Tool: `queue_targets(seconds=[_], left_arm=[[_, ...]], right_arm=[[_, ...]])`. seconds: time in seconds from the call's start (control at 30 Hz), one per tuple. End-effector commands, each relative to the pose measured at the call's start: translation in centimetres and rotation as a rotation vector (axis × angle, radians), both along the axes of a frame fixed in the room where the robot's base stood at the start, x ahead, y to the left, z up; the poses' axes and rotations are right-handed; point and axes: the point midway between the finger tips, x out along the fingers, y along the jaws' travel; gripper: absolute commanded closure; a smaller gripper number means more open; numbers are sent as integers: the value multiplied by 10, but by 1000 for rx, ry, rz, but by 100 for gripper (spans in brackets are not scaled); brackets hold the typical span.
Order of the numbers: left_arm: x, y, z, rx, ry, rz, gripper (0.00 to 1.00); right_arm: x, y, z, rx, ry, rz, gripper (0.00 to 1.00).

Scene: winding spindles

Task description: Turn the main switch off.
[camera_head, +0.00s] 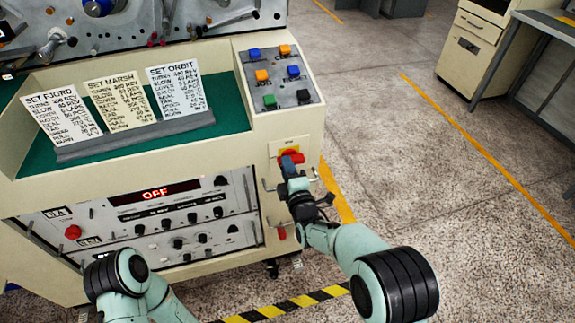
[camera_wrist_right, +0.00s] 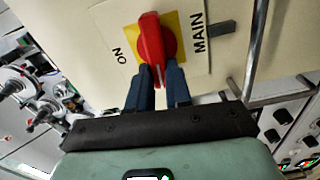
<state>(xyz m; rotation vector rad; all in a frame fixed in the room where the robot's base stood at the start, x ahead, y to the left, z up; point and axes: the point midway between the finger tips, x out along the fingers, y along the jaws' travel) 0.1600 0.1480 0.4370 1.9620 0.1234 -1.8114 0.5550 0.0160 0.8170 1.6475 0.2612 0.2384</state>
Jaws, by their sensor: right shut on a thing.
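The main switch is a red rotary handle on a yellow plate, on the cream front of the machine below its button panel. In the head view the switch (camera_head: 290,153) is partly covered by my right gripper (camera_head: 291,161). In the right wrist view the switch (camera_wrist_right: 151,38) shows clearly, its handle upright in the picture, with "ON" at left and "MAIN" at right. My right gripper (camera_wrist_right: 158,76) is shut on the handle's lower part, one dark blue finger on each side. My left arm shows at the lower left of the head view, but its gripper does not.
A red display (camera_head: 154,194) reads "OFF". A metal bar handle (camera_wrist_right: 258,50) stands beside the switch. The button panel (camera_head: 280,75) is above it, and three printed cards (camera_head: 118,103) stand on the green top. Open floor lies to the right.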

Motion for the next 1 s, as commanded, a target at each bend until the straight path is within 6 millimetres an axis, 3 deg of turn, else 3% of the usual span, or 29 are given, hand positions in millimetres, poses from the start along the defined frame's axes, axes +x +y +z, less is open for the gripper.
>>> queue_targets(seconds=[0.77, 0.8, 0.87, 1.0], left_arm=[[-5, -2, 4, -6, 13, -5, 57], [-5, -2, 4, -6, 13, -5, 57], [-5, -2, 4, -6, 13, -5, 57], [-5, -2, 4, -6, 12, -5, 57]], right_arm=[[0, -1, -3, -106, -32, -3, 100], [0, -1, -3, -106, -32, -3, 78], [0, -1, -3, -106, -32, -2, 58], [0, -1, -3, -104, -33, -2, 55]])
